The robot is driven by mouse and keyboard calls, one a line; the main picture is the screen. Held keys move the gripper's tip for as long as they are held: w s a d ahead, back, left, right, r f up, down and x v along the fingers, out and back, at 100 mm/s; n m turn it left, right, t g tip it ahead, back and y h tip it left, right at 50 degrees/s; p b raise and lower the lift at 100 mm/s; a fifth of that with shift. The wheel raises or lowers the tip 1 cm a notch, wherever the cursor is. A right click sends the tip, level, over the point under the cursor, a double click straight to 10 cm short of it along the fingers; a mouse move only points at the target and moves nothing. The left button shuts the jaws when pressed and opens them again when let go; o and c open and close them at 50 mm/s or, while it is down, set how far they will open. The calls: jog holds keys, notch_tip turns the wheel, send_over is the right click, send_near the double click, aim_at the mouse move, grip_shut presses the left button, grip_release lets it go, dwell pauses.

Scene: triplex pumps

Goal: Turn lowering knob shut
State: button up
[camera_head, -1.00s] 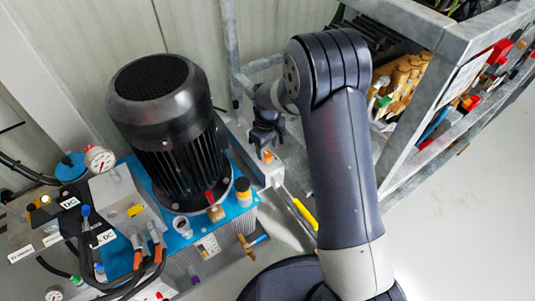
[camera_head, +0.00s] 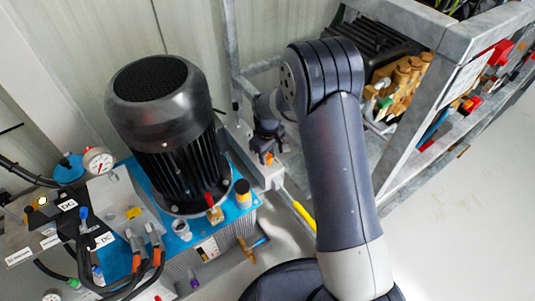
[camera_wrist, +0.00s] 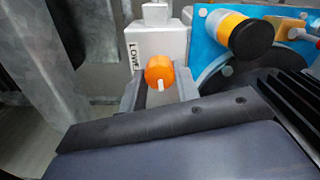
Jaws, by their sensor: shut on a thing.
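The lowering knob is a small orange knob (camera_wrist: 160,72) with a white mark, on a white block (camera_wrist: 158,42) with a label that reads in part "LOWE". In the wrist view my gripper (camera_wrist: 160,90) has one finger on each side of the knob and is shut on it. In the head view my gripper (camera_head: 267,156) is at the grey-white block beside the blue tank top. Only a bit of the orange knob (camera_head: 269,158) shows there, the rest is hidden by the fingers.
A black motor (camera_head: 170,130) stands on the blue tank top to the left. A black and yellow cap (camera_wrist: 240,35) sits close on the right in the wrist view. A metal frame (camera_head: 415,120) stands right of my arm. A yellow-handled lever (camera_head: 304,214) lies below the block.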

jog(key=shift+c, duration=0.9)
jog(key=shift+m, duration=0.6)
jog(key=o, duration=1)
jog(key=shift+c, duration=0.2)
notch_tip(320, 180, up, 11)
jog(key=p, duration=0.3)
